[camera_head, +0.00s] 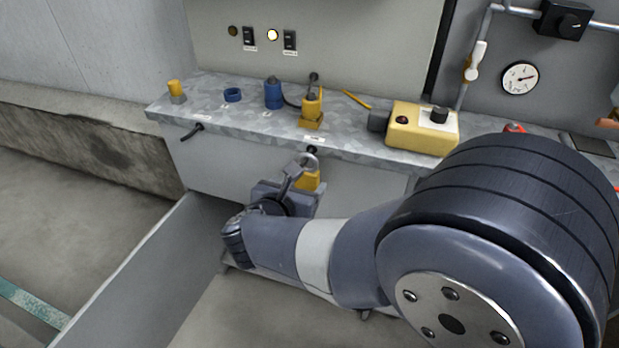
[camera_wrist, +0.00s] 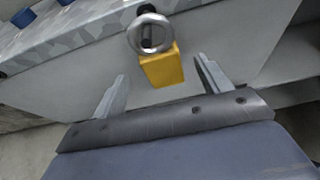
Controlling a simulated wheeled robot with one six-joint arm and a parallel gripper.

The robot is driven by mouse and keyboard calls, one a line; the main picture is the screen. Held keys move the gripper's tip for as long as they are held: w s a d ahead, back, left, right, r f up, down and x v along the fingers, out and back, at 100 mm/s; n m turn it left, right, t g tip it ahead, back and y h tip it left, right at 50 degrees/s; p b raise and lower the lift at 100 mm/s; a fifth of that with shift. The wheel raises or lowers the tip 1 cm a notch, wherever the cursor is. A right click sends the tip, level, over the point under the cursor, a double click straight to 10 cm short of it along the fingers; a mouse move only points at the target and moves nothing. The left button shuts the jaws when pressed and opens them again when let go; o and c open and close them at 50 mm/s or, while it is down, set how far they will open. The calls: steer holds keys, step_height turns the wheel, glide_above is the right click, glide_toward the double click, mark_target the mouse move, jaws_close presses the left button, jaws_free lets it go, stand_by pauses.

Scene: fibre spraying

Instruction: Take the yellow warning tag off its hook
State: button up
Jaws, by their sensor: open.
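The yellow warning tag (camera_head: 308,180) hangs by a metal ring from a dark hook (camera_head: 312,150) on the front face of the bench. In the wrist view the yellow tag (camera_wrist: 162,68) hangs below the ring (camera_wrist: 150,34). My gripper (camera_head: 297,175) is at the bench front, beside the tag. In the wrist view my gripper (camera_wrist: 160,75) is open, one finger on each side of the tag, with gaps between fingers and tag. The lower part of the tag is partly hidden by my gripper in the head view.
The grey bench top (camera_head: 215,110) carries a yellow control box (camera_head: 422,128), a blue cylinder (camera_head: 273,94), a blue ring (camera_head: 232,95) and a yellow padlock-like piece (camera_head: 312,107). A gauge (camera_head: 520,78) is on the back wall.

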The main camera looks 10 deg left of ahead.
mark_target(305, 178)
steer(key=x, duration=0.6)
steer(key=shift+s, duration=0.1)
steer(key=c, duration=1.1)
steer(key=shift+r, duration=0.2)
